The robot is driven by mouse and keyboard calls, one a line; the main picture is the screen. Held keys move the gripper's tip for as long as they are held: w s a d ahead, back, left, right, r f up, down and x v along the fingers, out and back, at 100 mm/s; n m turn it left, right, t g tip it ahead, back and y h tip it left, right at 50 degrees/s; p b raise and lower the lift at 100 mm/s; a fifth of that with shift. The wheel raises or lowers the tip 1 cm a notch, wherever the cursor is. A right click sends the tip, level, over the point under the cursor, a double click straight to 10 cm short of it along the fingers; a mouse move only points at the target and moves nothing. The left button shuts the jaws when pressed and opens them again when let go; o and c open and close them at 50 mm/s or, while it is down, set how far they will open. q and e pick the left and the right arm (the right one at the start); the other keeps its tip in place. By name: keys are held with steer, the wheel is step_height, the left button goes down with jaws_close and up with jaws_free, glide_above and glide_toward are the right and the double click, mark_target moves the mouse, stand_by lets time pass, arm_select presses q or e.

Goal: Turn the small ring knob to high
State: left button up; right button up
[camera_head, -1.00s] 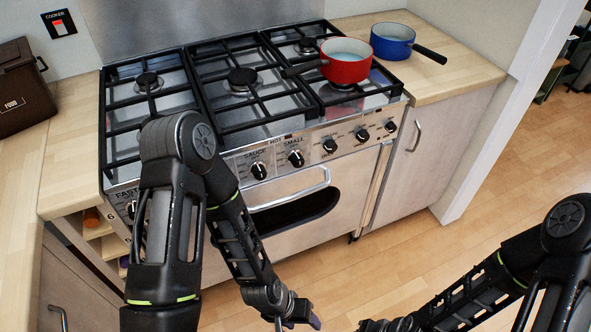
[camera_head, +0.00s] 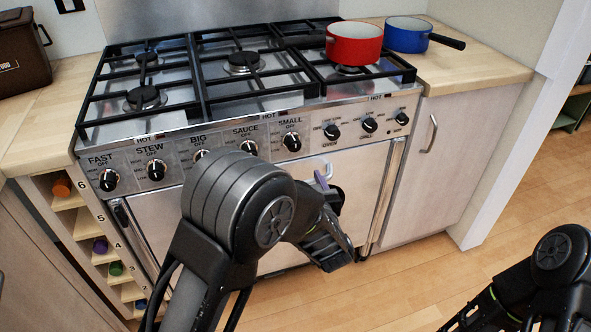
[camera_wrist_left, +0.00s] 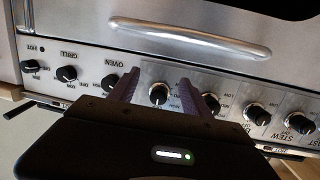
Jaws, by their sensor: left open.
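The small ring knob (camera_head: 291,142) is a black knob with a silver skirt, under the SMALL label on the cooker's front panel. My left gripper (camera_head: 323,181) is open, with a purple finger showing just below and right of the knob in the head view; the other finger is hard to make out. In the left wrist view, which is upside down, the small knob (camera_wrist_left: 159,93) appears between the two spread purple fingers (camera_wrist_left: 157,92). I cannot tell whether they touch it. My right gripper is out of view.
The sauce knob (camera_head: 249,150) and oven knob (camera_head: 332,131) flank the small knob. The oven door handle (camera_wrist_left: 215,40) runs below the panel.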

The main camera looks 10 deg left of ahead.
mark_target(296, 149)
arm_select(q)
steer(key=r+y, duration=0.1)
steer(key=r+n, duration=0.1)
steer(key=r, duration=0.1)
steer(key=r+n+y+b, duration=0.1)
steer(key=shift+s+d+r+y, duration=0.2)
steer(key=shift+s+r+y, duration=0.1)
steer(key=shift+r, duration=0.1)
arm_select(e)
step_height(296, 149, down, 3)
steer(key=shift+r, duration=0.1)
arm_select(q)
steer(key=shift+w+t, duration=0.1)
steer(key=shift+t, duration=0.2)
steer(key=x, duration=0.7)
steer(key=shift+w+a+f+b, duration=0.1)
steer(key=shift+w+a+b, duration=0.05)
steer(key=shift+w+b, duration=0.2)
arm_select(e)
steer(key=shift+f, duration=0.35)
arm_select(q)
jaws_close()
